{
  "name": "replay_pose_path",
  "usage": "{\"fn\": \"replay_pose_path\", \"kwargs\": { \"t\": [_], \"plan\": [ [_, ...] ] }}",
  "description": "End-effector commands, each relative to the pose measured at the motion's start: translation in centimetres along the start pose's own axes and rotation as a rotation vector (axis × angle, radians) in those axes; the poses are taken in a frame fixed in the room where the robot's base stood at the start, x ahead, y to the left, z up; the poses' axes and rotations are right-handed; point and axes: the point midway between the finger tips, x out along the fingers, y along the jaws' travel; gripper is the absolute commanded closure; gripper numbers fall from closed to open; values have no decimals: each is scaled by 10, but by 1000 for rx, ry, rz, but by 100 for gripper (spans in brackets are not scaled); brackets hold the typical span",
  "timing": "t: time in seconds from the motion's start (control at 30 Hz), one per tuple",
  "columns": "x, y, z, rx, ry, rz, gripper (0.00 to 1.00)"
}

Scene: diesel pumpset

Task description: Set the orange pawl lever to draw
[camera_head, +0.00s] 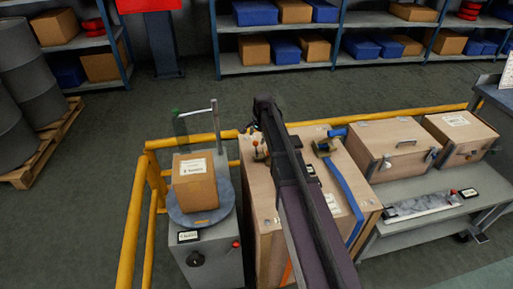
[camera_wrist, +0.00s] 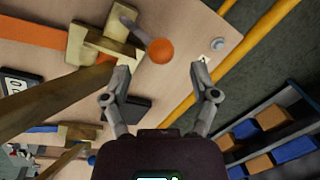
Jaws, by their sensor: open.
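In the wrist view, the orange ball knob (camera_wrist: 160,50) sits at the end of a short grey lever (camera_wrist: 130,24), which slants up and left from it. The lever joins a brass-coloured ratchet block (camera_wrist: 95,45) on a wooden crate top. My gripper (camera_wrist: 159,76) is open and empty, with one finger on each side of the knob's line. The knob shows just beyond the fingertips, between them in the picture; I cannot tell the depth gap. In the head view the knob is small (camera_head: 257,143) beside my arm, which hides part of the crate (camera_head: 256,190).
A second ratchet with a blue handle (camera_head: 336,132) and a blue strap (camera_head: 345,190) lie to the right. An orange strap (camera_wrist: 32,33) runs from the first ratchet. A yellow rail (camera_head: 400,114) passes behind the crates. A turntable with a carton (camera_head: 195,182) stands at left.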

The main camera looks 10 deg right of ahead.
Motion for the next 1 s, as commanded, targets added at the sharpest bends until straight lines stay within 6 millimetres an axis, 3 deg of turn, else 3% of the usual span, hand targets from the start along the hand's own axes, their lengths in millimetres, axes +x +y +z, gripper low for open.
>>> {"fn": "replay_pose_path", "kwargs": {
  "t": [0.43, 1.0],
  "plan": [
    [36, 1, -1, 1, 0, 0, 23],
    [41, 2, -2, 3, 1, 0, 23]
  ]
}}
